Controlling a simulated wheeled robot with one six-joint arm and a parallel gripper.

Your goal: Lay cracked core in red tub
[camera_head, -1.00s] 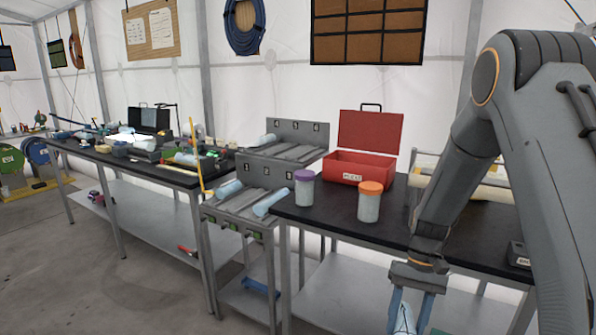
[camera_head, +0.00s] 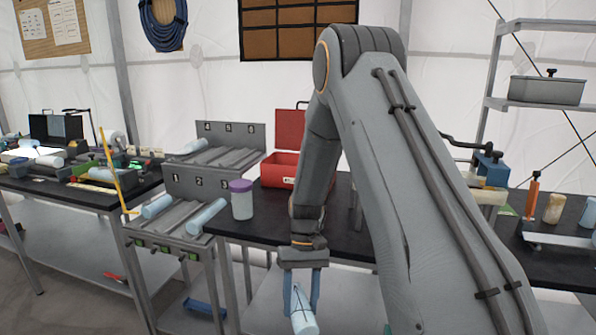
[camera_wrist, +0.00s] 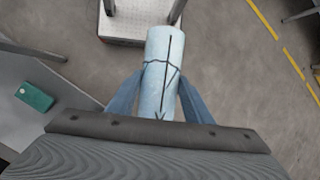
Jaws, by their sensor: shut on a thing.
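The cracked core (camera_wrist: 160,85) is a pale blue cylinder with black branching crack lines. It is gripped between the two blue fingers of my gripper (camera_head: 302,300), and its lower end (camera_head: 304,323) shows in the head view. My gripper holds it in the air, low in front of the dark bench. In the wrist view the core is over the floor. A red open box (camera_head: 279,169) with its lid raised stands on the bench, partly hidden behind my arm. No other red container shows, and I cannot tell whether this is the tub.
A purple-lidded jar (camera_head: 241,203) stands near the bench's left corner. Numbered racks (camera_head: 195,190) with pale cores stand left of it. Another bench (camera_head: 560,262) with jars and an orange-handled tool is at right. A green item (camera_wrist: 34,96) lies on a low shelf.

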